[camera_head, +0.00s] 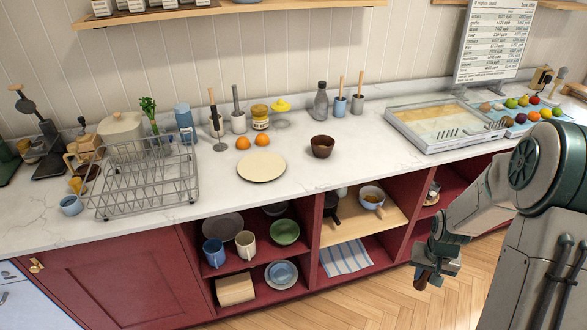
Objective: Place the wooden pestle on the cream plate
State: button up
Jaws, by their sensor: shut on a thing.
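The cream plate (261,168) lies flat and empty on the white counter, left of the brown bowl. My gripper (426,272) is at the lower right, in front of the cabinets and below counter height, well to the right of the plate. It is shut on a small dark brown wooden piece (422,284), which looks like the wooden pestle. Only its lower end shows below the fingers; the rest is hidden by the gripper.
A brown bowl (322,146) and two oranges (262,140) stand near the plate. A wire dish rack (150,180) is to the left, a large shallow tray (440,122) to the right. Bare counter lies around the plate. Open red shelves below hold dishes.

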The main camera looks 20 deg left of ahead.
aim_at(262, 166)
jog(key=u, duration=1.25)
